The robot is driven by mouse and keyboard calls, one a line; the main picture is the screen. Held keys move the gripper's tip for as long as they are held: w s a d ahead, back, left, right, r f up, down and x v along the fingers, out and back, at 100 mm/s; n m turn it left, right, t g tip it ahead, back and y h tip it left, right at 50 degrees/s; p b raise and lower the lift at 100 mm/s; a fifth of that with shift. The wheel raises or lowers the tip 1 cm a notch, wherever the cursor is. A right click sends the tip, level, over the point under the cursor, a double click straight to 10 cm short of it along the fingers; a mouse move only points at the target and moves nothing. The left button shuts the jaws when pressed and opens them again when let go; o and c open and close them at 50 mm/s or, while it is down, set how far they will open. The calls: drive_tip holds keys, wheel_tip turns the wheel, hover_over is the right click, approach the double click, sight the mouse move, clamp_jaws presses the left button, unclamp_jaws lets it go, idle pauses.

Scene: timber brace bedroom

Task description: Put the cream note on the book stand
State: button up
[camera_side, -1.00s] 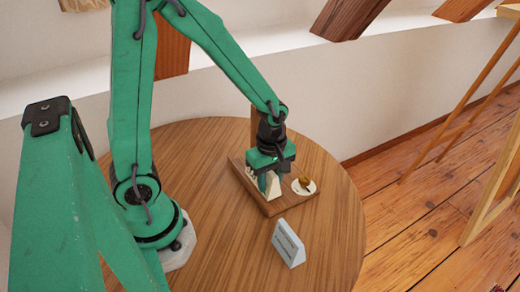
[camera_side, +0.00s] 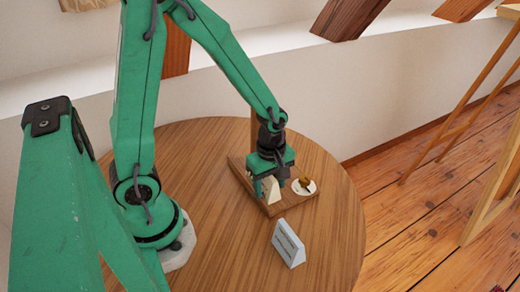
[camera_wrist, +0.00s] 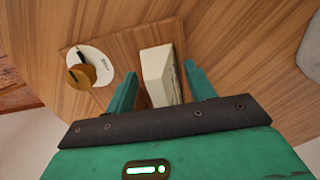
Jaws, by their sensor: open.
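The cream note (camera_side: 273,191) is a pale wedge-shaped block standing upright on the wooden board of the book stand (camera_side: 273,209). In the wrist view, the cream note (camera_wrist: 159,75) shows between my two green fingers, with a visible gap on its right side. My gripper (camera_side: 270,188) is open and low over the board, with a finger on either side of the note. In the wrist view, my gripper (camera_wrist: 161,75) spans wider than the note. Part of the stand behind my gripper is hidden.
A white disc (camera_side: 312,187) with a golden-brown knob (camera_side: 305,181) sits on the board, right of the note. A blue-grey wedge-shaped note (camera_side: 288,243) stands on the round wooden table (camera_side: 225,245) in front of the stand. The table's front is otherwise clear.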

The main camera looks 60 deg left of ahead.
drive_tip(key=shift+r, duration=0.1)
drive_tip(key=shift+r, duration=6.05)
drive_tip(key=s+r+m+t, duration=0.5)
drive_tip(key=s+r+m, duration=0.2)
drive_tip(key=m, duration=1.1)
drive_tip(key=shift+s+a+r+t, duration=0.25)
drive_tip(key=shift+a+r, duration=0.2)
drive_tip(key=shift+r, duration=0.4)
